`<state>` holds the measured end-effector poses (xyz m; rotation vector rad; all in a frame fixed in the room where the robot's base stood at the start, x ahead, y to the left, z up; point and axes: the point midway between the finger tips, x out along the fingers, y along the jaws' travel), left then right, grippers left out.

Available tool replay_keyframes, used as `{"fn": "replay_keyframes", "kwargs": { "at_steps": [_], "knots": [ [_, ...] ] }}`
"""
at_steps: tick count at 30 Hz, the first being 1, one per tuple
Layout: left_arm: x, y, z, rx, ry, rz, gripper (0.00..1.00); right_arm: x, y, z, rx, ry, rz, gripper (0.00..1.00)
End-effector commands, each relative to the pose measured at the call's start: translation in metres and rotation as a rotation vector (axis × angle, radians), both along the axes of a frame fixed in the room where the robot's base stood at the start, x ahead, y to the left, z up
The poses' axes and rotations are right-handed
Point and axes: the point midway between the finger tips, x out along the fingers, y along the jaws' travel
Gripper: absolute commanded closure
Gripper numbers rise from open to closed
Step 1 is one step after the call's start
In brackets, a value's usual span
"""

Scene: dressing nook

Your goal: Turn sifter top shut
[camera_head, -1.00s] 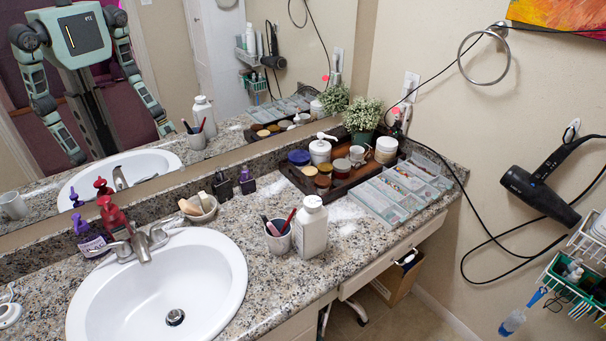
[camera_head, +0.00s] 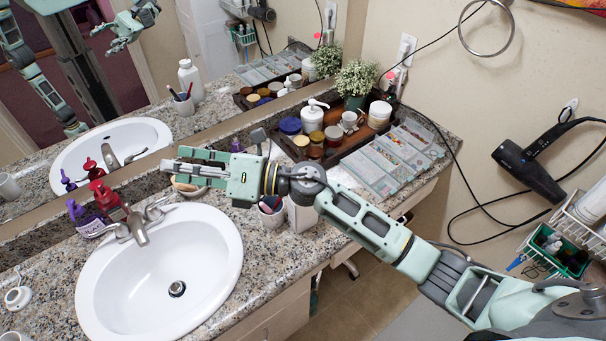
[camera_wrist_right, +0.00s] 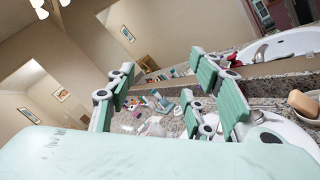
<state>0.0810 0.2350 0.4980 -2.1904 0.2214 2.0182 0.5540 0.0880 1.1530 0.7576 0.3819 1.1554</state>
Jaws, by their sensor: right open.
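The white bottle (camera_head: 301,217) stands on the counter right of the sink, mostly hidden behind my right arm; only its lower part shows. Its sifter top is hidden directly, but the bottle's reflection shows upright in the mirror. My right gripper (camera_head: 182,162) reaches across from the right above the counter, fingers pointing left past the bottle, toward the sink's back edge. It is open with nothing between its fingers. In the right wrist view the two spread fingers (camera_wrist_right: 168,78) frame the distant mirror and cluttered counter. My left gripper is not seen directly.
A cup with pens (camera_head: 271,212) stands beside the bottle, partly covered by my arm. The sink (camera_head: 220,260) and red soap pump (camera_head: 106,197) are at left. A wooden tray of jars (camera_head: 362,140) and a clear organizer (camera_head: 385,165) stand at the right. The mirror borders the counter's back.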

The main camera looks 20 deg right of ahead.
Motion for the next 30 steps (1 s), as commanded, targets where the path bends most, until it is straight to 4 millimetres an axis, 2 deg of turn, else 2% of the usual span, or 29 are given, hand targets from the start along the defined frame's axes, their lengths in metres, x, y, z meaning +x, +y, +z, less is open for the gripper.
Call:
{"fn": "replay_keyframes", "kwargs": {
  "at_steps": [2, 4, 7, 8, 11, 12, 16, 18, 20, 22, 25, 30],
  "knots": [
    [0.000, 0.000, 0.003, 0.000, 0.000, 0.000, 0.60, -0.010, 0.010, -0.017, -0.214, -0.148, 0.135, 0.52],
    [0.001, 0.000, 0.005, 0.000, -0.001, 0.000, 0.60, -0.017, 0.007, -0.041, -0.411, -0.259, 0.256, 0.52],
    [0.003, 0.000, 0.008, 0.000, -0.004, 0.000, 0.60, -0.017, -0.019, -0.079, -0.707, -0.383, 0.420, 0.52],
    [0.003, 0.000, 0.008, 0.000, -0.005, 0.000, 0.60, -0.015, -0.032, -0.089, -0.797, -0.412, 0.469, 0.52],
    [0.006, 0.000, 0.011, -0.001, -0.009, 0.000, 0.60, 0.000, -0.089, -0.115, -1.096, -0.467, 0.614, 0.52],
    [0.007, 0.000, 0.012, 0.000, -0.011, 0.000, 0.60, 0.006, -0.115, -0.120, -1.207, -0.470, 0.667, 0.52],
    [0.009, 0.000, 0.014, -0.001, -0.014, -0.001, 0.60, 0.025, -0.193, -0.119, -1.501, -0.437, 0.793, 0.52],
    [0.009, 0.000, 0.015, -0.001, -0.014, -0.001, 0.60, 0.031, -0.224, -0.113, -1.605, -0.406, 0.836, 0.52],
    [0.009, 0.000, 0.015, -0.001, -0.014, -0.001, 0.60, 0.034, -0.243, -0.108, -1.667, -0.383, 0.862, 0.52],
    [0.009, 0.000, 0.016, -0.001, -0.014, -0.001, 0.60, 0.035, -0.256, -0.105, -1.707, -0.364, 0.878, 0.52],
    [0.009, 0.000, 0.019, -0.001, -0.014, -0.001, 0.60, 0.035, -0.261, -0.109, -1.724, -0.353, 0.888, 0.52],
    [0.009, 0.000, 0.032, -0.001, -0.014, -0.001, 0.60, 0.034, -0.260, -0.133, -1.721, -0.351, 0.891, 0.52]
  ]
}}
